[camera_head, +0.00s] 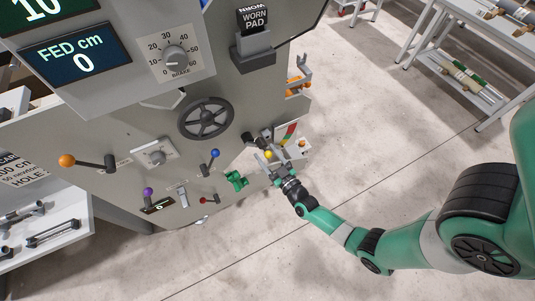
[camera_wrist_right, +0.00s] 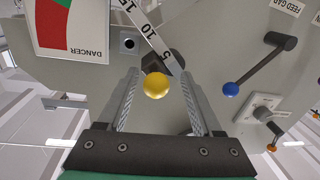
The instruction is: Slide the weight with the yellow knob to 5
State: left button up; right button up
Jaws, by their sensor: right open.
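The weight's yellow knob (camera_wrist_right: 156,86) shows between the two fingers of my right gripper (camera_wrist_right: 160,76) in the wrist view. The gripper is open, with a gap on both sides of the knob. The dark weight (camera_wrist_right: 154,62) lies behind the knob on a white scale bar (camera_wrist_right: 143,27) marked 5, 10 and 15. The weight covers part of the bar near the 5; its exact reading is hidden. In the head view the yellow knob (camera_head: 268,154) is small, just beyond my right gripper (camera_head: 274,168). My left gripper is not in view.
A blue-knobbed lever (camera_wrist_right: 231,89) stands right of the fingers in the wrist view. A red-green danger plate (camera_wrist_right: 72,25) is at its upper left. In the head view a handwheel (camera_head: 206,118) and a green part (camera_head: 236,181) are nearby on the panel.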

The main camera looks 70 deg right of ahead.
dwell(0.5)
jog(key=p+v, duration=0.3)
jog(key=v, duration=0.8)
jog(key=shift+s, duration=0.3)
jog(key=shift+a, duration=0.15)
